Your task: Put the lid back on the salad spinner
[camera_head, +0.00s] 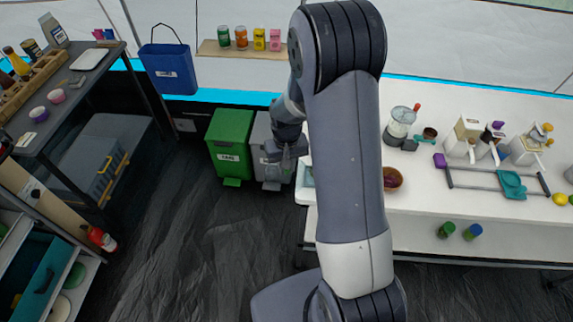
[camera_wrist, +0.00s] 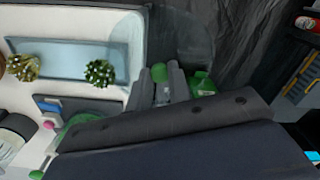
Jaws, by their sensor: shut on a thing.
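My gripper (camera_head: 286,158) hangs off the left end of the white counter, in front of the bins. In the wrist view my gripper (camera_wrist: 159,84) is shut on the green knob of a clear, see-through lid (camera_wrist: 190,38). The lid shows only as a faint round outline. A green rounded thing (camera_wrist: 82,126) lies on the counter at the lower left of the wrist view, mostly hidden by my gripper's body. I cannot tell whether it is the salad spinner bowl.
A pale blue tray (camera_wrist: 75,62) with spiky plants lies near the counter's end. Green (camera_head: 231,135) and grey bins stand left.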

